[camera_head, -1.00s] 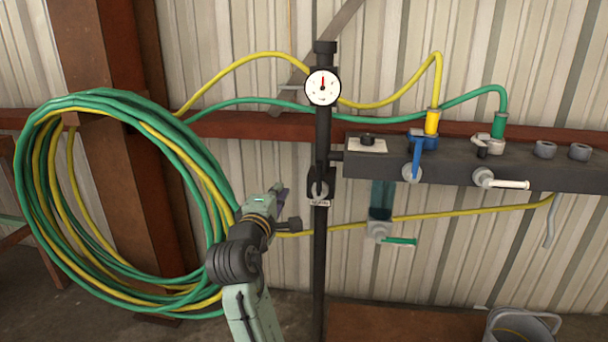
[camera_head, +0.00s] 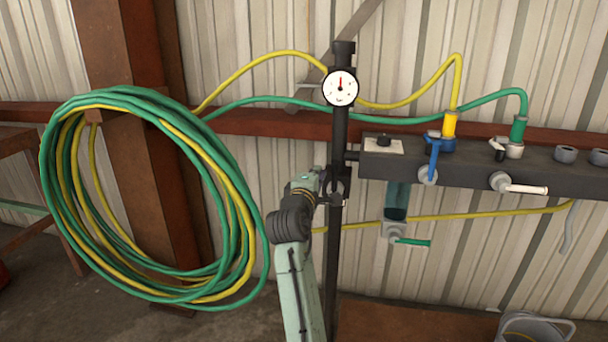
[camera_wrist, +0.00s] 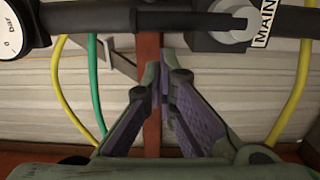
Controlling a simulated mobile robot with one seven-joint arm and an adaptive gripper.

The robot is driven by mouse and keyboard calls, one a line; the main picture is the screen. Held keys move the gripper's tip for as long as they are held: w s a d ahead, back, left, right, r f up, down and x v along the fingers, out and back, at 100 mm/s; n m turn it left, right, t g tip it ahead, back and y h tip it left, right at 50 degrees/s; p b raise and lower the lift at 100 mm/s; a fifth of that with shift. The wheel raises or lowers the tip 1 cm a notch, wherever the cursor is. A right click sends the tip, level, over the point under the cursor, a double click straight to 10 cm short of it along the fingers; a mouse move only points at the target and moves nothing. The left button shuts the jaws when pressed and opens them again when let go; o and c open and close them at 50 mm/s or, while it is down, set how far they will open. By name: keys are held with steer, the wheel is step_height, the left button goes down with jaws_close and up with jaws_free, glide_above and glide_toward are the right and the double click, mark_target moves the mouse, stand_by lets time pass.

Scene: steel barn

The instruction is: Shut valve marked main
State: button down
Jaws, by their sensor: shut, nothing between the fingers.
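The valve marked MAIN sits on the dark upright pipe (camera_head: 341,130) below the round gauge (camera_head: 340,88). In the head view my arm partly covers the valve. In the wrist view its white MAIN tag (camera_wrist: 265,22) is at the upper right, and its dark lever (camera_wrist: 180,20) lies along the pipe, reaching from the grey hub toward the gauge. My gripper (camera_wrist: 158,72) is shut and empty, with its fingertips below the lever in the wrist picture and apart from it. In the head view my gripper (camera_head: 318,180) is at the pipe, beside the valve.
A coil of green and yellow hoses (camera_head: 70,200) hangs at the left. A dark manifold (camera_head: 470,172) at the right carries a blue lever (camera_head: 433,158), a white-handled valve (camera_head: 520,188) and hose fittings. A green-handled valve (camera_head: 405,240) is below it. A bucket (camera_head: 535,325) stands lower right.

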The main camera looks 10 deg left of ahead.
steer(key=shift+w+d, duration=0.1)
steer(key=shift+d, duration=0.35)
steer(key=shift+d, duration=0.1)
steer(key=shift+d+r+m, duration=0.1)
steer(key=shift+d+m, duration=0.05)
steer(key=shift+m, duration=0.15)
